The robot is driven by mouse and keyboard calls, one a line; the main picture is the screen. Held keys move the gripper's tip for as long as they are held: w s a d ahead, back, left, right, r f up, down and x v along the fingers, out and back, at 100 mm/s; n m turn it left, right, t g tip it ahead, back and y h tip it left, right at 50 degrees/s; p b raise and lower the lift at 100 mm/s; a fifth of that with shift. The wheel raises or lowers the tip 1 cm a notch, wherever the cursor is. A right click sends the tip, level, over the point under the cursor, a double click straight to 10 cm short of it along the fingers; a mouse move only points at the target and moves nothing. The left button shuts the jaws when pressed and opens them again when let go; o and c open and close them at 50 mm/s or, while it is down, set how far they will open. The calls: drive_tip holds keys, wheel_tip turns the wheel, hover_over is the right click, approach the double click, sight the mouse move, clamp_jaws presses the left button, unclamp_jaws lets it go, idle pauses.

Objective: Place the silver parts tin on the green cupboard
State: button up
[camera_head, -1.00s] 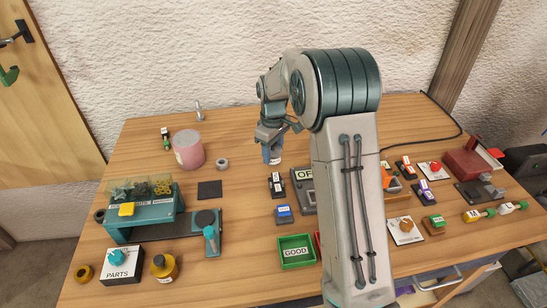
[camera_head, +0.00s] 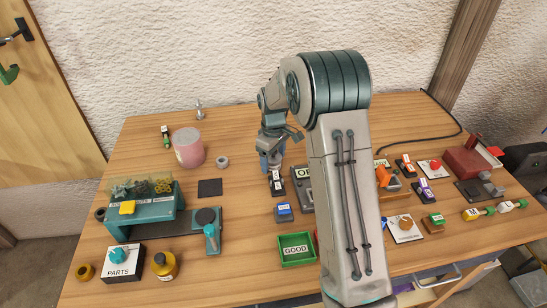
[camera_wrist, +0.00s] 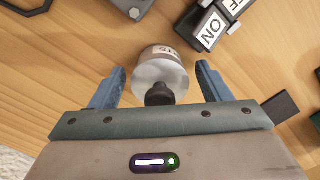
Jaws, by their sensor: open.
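The silver parts tin (camera_wrist: 148,72) shows in the wrist view, a round tin with a dark knob and a white label partly reading "TS". My gripper (camera_wrist: 162,70) is open, with one blue finger on either side of the tin. I cannot tell whether the fingers touch it. In the head view my gripper (camera_head: 270,160) is low over the back middle of the table, and the tin is mostly hidden there. I cannot make out a green cupboard in either view.
Black ON/OFF switch blocks (camera_wrist: 212,25) lie close beyond the tin. A pink jar (camera_head: 188,147) and a teal bin unit (camera_head: 150,212) stand on the left. A green GOOD tray (camera_head: 296,250) is at the front. Bare wood lies around the dark square (camera_head: 210,188).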

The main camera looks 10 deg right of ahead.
wheel_tip(320, 180, up, 12)
drive_tip(key=shift+r, duration=0.15)
drive_tip(key=s+d+r+m+t, duration=0.1)
drive_tip(key=s+m, duration=0.3)
drive_tip(key=s, duration=1.1)
drive_tip(key=s+d+r+m+t, duration=0.1)
drive_tip(key=s+m, duration=0.3)
drive_tip(key=s, duration=1.1)
drive_tip(key=shift+d+r+m+t, duration=0.35)
drive_tip(key=shift+d+m+t, duration=0.05)
drive_tip(key=shift+d, duration=0.4)
drive_tip(key=shift+o, duration=0.2)
drive_tip(key=shift+s+f, duration=0.25)
drive_tip(key=shift+s, duration=0.3)
drive_tip(key=n+t+h+p, duration=0.6)
drive_tip(key=n, duration=2.3)
approach(272, 156)
drive_tip(key=p+x, duration=0.1)
drive_tip(key=x, duration=0.5)
drive_tip(key=shift+f+p+x, duration=0.25)
drive_tip(key=shift+p+x, duration=0.55)
drive_tip(key=shift+x, duration=1.85)
drive_tip(key=shift+s, duration=0.25)
clamp_jaws()
